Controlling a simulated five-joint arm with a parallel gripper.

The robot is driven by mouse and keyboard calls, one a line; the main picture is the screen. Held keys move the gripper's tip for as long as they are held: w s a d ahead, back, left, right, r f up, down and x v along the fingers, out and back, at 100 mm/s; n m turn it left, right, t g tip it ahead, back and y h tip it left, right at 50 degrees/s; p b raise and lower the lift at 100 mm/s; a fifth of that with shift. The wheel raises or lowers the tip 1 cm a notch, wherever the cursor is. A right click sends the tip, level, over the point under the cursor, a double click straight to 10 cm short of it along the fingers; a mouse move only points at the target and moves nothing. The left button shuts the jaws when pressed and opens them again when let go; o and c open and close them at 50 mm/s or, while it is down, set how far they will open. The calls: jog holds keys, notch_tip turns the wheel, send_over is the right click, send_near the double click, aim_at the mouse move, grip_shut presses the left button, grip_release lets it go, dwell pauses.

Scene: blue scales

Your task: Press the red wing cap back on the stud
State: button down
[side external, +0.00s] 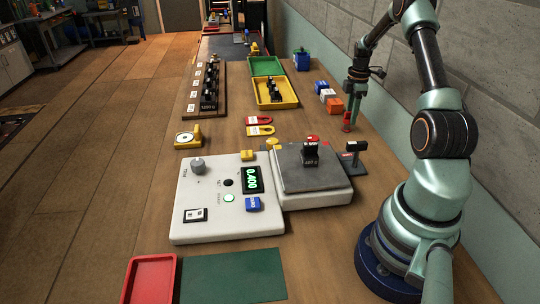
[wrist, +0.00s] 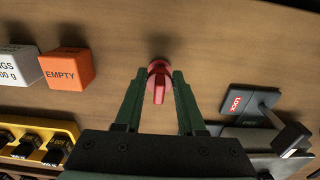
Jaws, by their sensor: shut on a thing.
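The red wing cap (wrist: 159,82) is between the fingertips of my gripper (wrist: 158,88) in the wrist view, with its wing pointing toward the palm. My gripper (side external: 348,112) is shut on it and points down over the wood at the right of the bench. The red cap (side external: 347,125) shows at the fingertips in the side view, close to the bench top; I cannot tell whether it touches. I cannot make out the stud for certain in either view.
An orange EMPTY box (wrist: 66,68) and a white box (wrist: 16,66) stand left of my gripper in the wrist view. A LOCK block (wrist: 240,102) with a black-headed post stands right. The scale (side external: 312,180) bears a dark block (side external: 310,153). Bare wood surrounds the cap.

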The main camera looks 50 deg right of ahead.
grip_release()
dwell(0.4)
jog(key=shift+r, duration=0.1)
jog(key=shift+r, duration=3.4)
grip_shut()
jog(key=shift+f, duration=0.65)
